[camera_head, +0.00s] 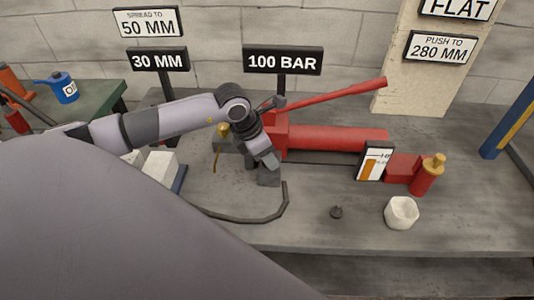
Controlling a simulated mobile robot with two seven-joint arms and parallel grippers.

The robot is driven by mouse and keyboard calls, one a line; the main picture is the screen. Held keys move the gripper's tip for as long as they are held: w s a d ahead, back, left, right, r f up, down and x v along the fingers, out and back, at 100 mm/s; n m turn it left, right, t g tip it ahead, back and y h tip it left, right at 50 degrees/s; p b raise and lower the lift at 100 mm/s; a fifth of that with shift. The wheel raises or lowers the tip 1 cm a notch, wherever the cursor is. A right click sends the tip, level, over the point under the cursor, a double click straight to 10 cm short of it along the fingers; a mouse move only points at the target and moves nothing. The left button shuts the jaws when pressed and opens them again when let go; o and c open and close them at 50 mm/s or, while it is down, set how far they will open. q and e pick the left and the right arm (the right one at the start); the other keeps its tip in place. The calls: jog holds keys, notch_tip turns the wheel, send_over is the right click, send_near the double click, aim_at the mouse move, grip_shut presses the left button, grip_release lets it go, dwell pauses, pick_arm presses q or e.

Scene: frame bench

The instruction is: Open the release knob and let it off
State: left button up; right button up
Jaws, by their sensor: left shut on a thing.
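A red hand pump (335,139) lies on the grey bench, its long red lever (340,95) slanting up to the right. My left gripper (271,166) points down at the pump's left end block, beside the dark grey foot (269,179). It is shut on a small part there, which looks like the release knob; the fingers and wrist hide the knob itself. A brass fitting (223,130) shows just left of my wrist. My right gripper is not in view.
A dark hose (245,219) curves over the bench (310,225). A "100 BAR" sign (283,60) stands behind. The front middle is clear.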

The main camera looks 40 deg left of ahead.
pick_arm(q)
jog(key=n+y, duration=0.1)
jog(key=n, duration=0.2)
jog(key=n+y+b, duration=0.1)
jog(key=n, duration=0.1)
jog(key=shift+d+n+t+b, duration=0.15)
jog(key=shift+n+t+b, duration=0.15)
jog(key=shift+n, duration=0.5)
jog(key=o, duration=0.9)
jog(key=shift+o, duration=0.8)
jog(key=shift+r, duration=0.1)
